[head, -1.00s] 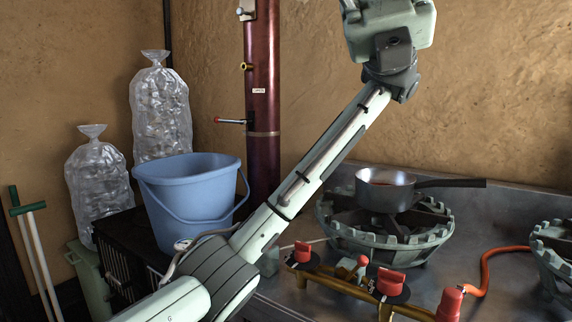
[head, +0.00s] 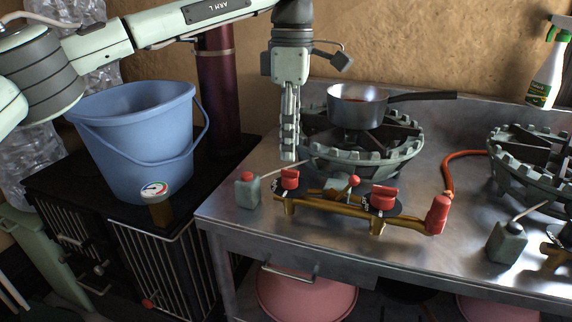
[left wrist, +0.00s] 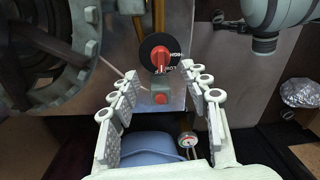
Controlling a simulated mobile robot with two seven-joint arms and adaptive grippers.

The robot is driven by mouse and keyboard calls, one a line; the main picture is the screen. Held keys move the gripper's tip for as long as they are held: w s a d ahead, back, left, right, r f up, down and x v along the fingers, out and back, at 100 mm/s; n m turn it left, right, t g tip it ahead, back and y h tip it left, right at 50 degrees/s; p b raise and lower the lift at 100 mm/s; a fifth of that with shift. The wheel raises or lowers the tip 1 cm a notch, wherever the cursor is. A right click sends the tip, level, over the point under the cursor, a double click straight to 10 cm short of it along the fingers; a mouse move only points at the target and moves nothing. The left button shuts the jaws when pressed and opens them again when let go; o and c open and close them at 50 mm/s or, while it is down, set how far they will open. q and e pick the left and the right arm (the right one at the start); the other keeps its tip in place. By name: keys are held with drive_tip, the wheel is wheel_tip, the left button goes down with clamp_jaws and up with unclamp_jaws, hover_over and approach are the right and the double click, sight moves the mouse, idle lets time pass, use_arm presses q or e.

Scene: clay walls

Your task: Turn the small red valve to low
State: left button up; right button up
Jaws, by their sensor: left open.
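The small red valve (head: 290,180) is a red knob on a black dial at the left end of a brass manifold (head: 330,205). In the left wrist view the knob (left wrist: 161,56) stands lengthwise up and down in the picture, with HIGH and LOW lettering at the dial's right and lower right. A larger red valve (head: 384,196) sits further right on the manifold. My left gripper (head: 289,157) points down just above and behind the small valve in the head view. Its fingers (left wrist: 159,72) are open, apart and empty; I see no contact with the knob. My right gripper is not in view.
A grey red-capped canister (head: 247,190) stands left of the valve. A pan (head: 357,107) sits on the burner (head: 365,160) behind. A blue bucket (head: 135,135) and a gauge (head: 154,189) are further left. An orange hose (head: 450,172) runs at the right.

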sight(290, 170)
use_arm(q)
wheel_tip(290, 170, down, 5)
drive_tip(key=shift+s+f, duration=0.1)
drive_tip(key=shift+s, duration=0.05)
drive_tip(key=shift+f, duration=0.45)
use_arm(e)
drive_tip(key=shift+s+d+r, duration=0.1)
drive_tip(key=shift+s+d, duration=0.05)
use_arm(q)
drive_tip(key=shift+c, duration=0.5)
clamp_jaws()
